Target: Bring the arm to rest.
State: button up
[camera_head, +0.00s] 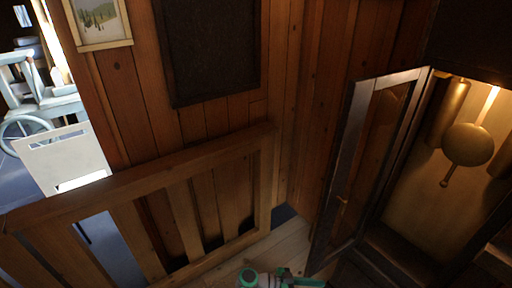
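A small white and teal part of my arm shows at the bottom edge of the head view, cut off by the frame. No gripper fingers can be made out there, and my gripper is not in view. No spool shows in this view.
A tall clock case (455,190) stands at the right with its glass door (350,165) swung open and a brass pendulum (468,145) inside. A wooden railing (150,190) runs along the left. A dark panel (208,45) and a framed picture (99,20) hang on the plank wall.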

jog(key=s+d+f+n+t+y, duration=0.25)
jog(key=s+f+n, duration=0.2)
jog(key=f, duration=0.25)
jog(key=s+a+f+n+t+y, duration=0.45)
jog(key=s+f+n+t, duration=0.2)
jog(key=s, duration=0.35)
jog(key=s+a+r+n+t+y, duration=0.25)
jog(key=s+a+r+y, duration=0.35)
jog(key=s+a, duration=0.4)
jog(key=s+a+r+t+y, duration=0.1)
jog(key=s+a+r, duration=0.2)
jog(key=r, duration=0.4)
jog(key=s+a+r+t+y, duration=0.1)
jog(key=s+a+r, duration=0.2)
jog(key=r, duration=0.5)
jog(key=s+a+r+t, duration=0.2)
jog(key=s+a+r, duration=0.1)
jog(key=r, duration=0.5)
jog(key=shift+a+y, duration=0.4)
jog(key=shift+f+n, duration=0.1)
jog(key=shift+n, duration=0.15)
